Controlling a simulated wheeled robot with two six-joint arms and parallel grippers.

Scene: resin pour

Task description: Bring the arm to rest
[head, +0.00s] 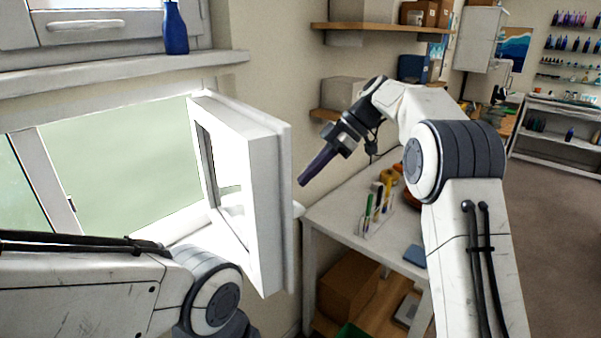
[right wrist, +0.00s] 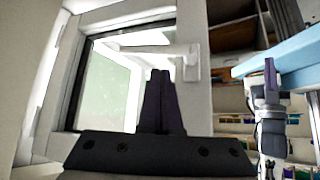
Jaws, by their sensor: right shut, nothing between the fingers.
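My right gripper (head: 318,166) is shut and empty, held in the air to the right of the open window sash (head: 250,190) in the head view. Its two dark fingers lie together in the right wrist view (right wrist: 161,100), in front of the window pane and its white handle (right wrist: 160,49). I cannot tell whether they touch the sash. My left arm comes in at the lower left of the head view, but its gripper is hidden or out of frame.
A white table (head: 325,220) with pens in a holder (head: 375,208) stands below my right arm. Wooden shelves (head: 375,28) hang on the wall above. A blue bottle (head: 175,30) stands on the upper ledge. The floor at right (head: 555,225) is clear.

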